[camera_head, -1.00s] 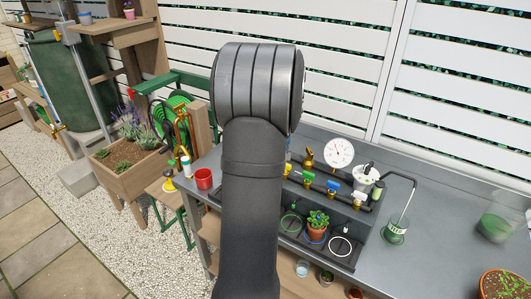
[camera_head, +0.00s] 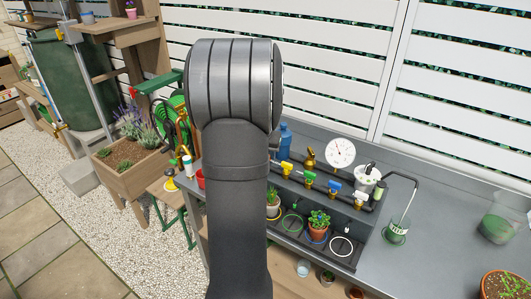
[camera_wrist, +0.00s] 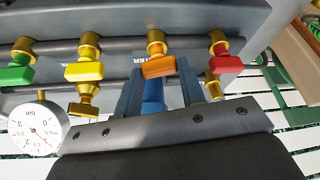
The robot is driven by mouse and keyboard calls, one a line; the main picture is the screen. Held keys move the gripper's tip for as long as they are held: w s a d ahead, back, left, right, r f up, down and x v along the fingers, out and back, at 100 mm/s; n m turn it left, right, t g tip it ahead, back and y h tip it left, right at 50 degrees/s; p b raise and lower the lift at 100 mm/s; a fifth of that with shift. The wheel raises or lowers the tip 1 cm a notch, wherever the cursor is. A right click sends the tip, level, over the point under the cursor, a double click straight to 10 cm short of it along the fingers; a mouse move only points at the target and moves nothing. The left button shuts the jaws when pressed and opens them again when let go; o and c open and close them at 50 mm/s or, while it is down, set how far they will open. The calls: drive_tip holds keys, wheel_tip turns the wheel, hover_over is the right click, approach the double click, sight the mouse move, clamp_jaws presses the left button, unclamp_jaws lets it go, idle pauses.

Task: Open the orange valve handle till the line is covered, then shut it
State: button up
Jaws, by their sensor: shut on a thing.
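The orange valve handle (camera_wrist: 159,66) sits on a brass valve on the dark pipe in the wrist view. My gripper (camera_wrist: 160,76) has one blue-grey finger on each side of this handle and is shut on it. The handle lies crosswise between the fingertips. In the head view my arm hides the orange handle and the gripper. The pot below that valve, and any line in it, are hidden too.
Beside the orange handle are a yellow handle (camera_wrist: 84,71) and a red handle (camera_wrist: 227,64); a green handle (camera_wrist: 16,78) is farther left. A gauge (camera_head: 341,152) stands behind the pipe. A blue bottle (camera_head: 285,138) is near my arm.

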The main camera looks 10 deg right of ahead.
drive_tip(key=shift+w+m+g+h, duration=0.1)
drive_tip(key=shift+m+g+h, duration=0.3)
drive_tip(key=shift+m, duration=1.2)
drive_tip(key=o, duration=1)
drive_tip(key=shift+a, duration=0.1)
drive_tip(key=v, duration=1.7)
drive_tip(key=shift+a+r, duration=0.15)
drive_tip(key=shift+a, duration=0.05)
